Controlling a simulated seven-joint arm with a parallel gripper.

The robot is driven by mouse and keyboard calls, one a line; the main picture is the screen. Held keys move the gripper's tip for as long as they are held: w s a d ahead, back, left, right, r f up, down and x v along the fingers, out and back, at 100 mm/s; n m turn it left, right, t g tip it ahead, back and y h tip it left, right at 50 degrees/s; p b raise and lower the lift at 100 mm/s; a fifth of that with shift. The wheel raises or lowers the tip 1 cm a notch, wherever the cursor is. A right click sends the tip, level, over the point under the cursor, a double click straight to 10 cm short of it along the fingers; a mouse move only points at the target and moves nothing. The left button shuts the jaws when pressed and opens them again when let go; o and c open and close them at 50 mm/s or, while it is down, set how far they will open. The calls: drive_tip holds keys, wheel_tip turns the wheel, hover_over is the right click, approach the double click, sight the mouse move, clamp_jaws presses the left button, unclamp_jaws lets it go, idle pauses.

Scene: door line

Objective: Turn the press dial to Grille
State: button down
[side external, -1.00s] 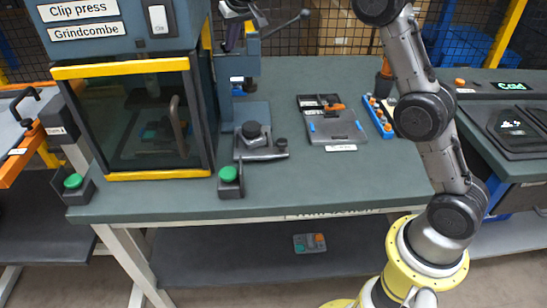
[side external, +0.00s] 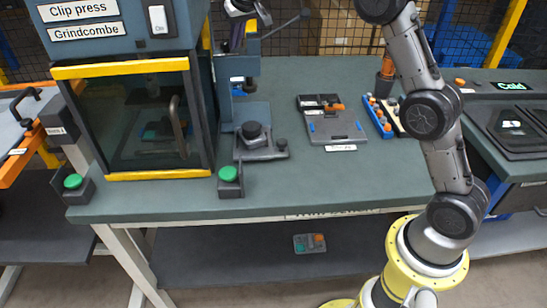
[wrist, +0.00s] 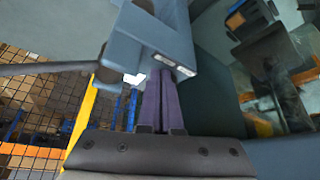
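The clip press (side external: 120,40) is the blue-grey cabinet at the left of the side view, with an "On" switch and a dark glazed door (side external: 150,120). I cannot make out a dial or the word Grille in either view. My gripper (side external: 238,40) is at the top of the side view, just right of the cabinet and by the blue-grey bench press head. In the wrist view its two purple fingers (wrist: 161,85) lie side by side with almost no gap. They reach up to a blue-grey block (wrist: 155,40), which hides their tips. I see nothing held between them.
A lever (side external: 287,26) sticks out right of the bench press. A dark fixture with a round knob (side external: 252,130) stands below. Two green buttons (side external: 228,173) sit at the front. A grey tray (side external: 332,127) and blue rack (side external: 378,116) lie right. The bench's front middle is clear.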

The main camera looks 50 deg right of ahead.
drive_tip(key=shift+s+r, duration=0.1)
drive_tip(key=shift+s, duration=0.25)
drive_tip(key=shift+r, duration=2.9)
drive_tip(key=shift+w+a+f, duration=0.15)
drive_tip(key=shift+a+f, duration=0.25)
drive_tip(key=shift+f, duration=0.6)
drive_tip(key=shift+w+a+f, duration=0.15)
drive_tip(key=shift+a+f, duration=0.25)
drive_tip(key=shift+f, duration=0.6)
drive_tip(key=shift+w+a+f, duration=0.15)
drive_tip(key=shift+a+f, duration=0.25)
drive_tip(key=shift+f, duration=0.6)
drive_tip(key=shift+w+d, duration=0.2)
